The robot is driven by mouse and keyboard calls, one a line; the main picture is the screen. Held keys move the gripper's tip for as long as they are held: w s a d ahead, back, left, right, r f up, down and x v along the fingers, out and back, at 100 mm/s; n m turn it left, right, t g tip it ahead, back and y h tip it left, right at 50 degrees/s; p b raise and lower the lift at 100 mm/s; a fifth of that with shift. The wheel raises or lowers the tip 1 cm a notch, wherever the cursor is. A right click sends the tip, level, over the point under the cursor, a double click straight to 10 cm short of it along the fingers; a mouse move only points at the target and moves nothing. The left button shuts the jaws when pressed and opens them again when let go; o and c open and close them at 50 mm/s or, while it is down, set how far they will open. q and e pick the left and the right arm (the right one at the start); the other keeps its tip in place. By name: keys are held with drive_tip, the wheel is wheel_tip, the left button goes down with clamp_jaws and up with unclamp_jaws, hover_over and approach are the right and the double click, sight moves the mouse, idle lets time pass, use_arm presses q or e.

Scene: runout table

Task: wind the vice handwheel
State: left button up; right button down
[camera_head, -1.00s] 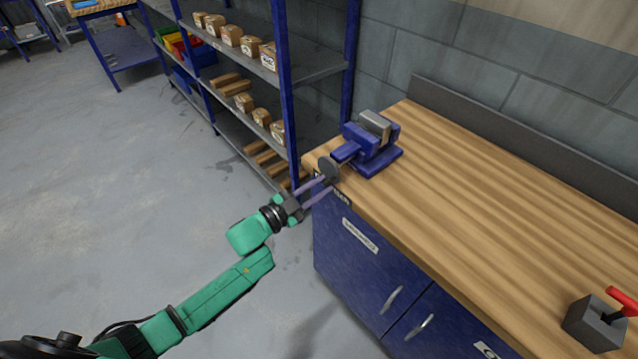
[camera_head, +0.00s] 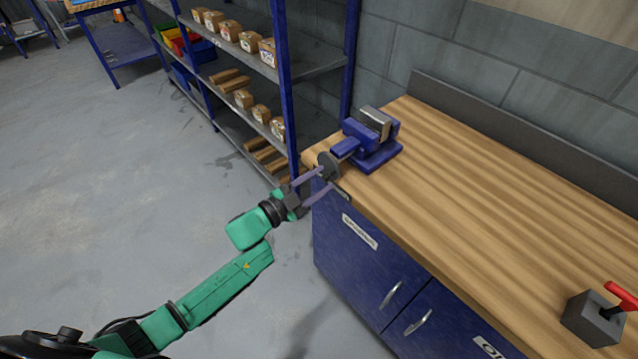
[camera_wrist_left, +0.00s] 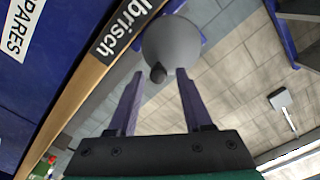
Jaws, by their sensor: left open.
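The blue vice (camera_head: 380,155) with a pale grey jaw block sits on the near-left corner of the wooden bench. Its round dark grey handwheel (camera_head: 328,160) faces the bench's left edge. In the left wrist view the handwheel (camera_wrist_left: 172,42) is a grey disc with a small dark knob (camera_wrist_left: 158,73) standing out from it. My left gripper (camera_head: 327,178) is open at the wheel, its two purple-grey fingers pointing at it. In the left wrist view the knob lies between the fingertips (camera_wrist_left: 160,72), apart from both. My right gripper is not in view.
The bench top (camera_head: 490,190) is clear to the right of the vice, up to a grey box with a red lever (camera_head: 595,318). Blue drawers (camera_head: 350,250) are below. A blue shelf rack (camera_head: 285,100) with cartons stands behind left. Floor on the left is free.

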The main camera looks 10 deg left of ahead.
use_arm(q)
drive_tip(key=m+b, duration=0.3)
drive_tip(key=m, duration=0.2)
drive_tip(key=f+m+b, duration=0.1)
drive_tip(key=m+b, duration=0.1)
drive_tip(key=m, duration=0.3)
drive_tip(key=shift+f+b, duration=0.2)
drive_tip(key=shift+b, duration=0.2)
drive_tip(key=m+b, duration=0.4)
drive_tip(key=m, duration=0.2)
drive_tip(key=m+b, duration=0.1)
drive_tip(key=m, duration=0.1)
drive_tip(key=m+b, duration=0.1)
drive_tip(key=m, duration=0.1)
drive_tip(key=m+b, duration=0.1)
drive_tip(key=m, duration=0.1)
drive_tip(key=shift+r+m+b, duration=0.3)
drive_tip(key=shift+r+m, duration=0.1)
drive_tip(key=shift+r, duration=0.15)
clamp_jaws()
drive_tip(key=r+n+p, duration=0.1)
drive_tip(key=n+p, duration=0.1)
drive_tip(key=shift+n+p, duration=0.3)
drive_tip(key=shift+p, duration=0.05)
drive_tip(key=shift+n, duration=0.4)
drive_tip(key=shift+a+f, duration=0.1)
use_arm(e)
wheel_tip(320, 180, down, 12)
